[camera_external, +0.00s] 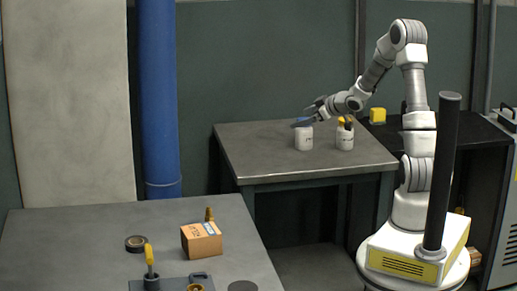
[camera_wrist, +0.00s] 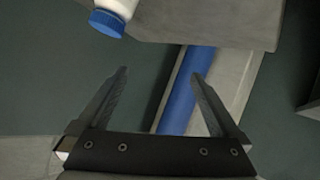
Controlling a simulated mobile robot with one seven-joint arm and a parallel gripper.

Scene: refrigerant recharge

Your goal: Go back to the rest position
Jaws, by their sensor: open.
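My gripper (camera_wrist: 158,85) is open and empty in the wrist view, its two dark fingers apart with the blue pipe and wall behind the gap. In the external view my arm reaches left over the back table (camera_external: 240,150), and its end is close to a white bottle with a blue cap (camera_external: 304,138). The bottle (camera_wrist: 118,8) also shows at the top left of the wrist view, outside the fingers.
A front table (camera_external: 60,235) holds a cardboard box (camera_external: 202,241), a black tape roll (camera_external: 135,243) and a yellow-handled tool (camera_external: 149,256). A yellow block (camera_external: 377,116) sits on a dark surface behind my arm. The blue pipe (camera_external: 159,100) stands at the wall. The back table's left part is clear.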

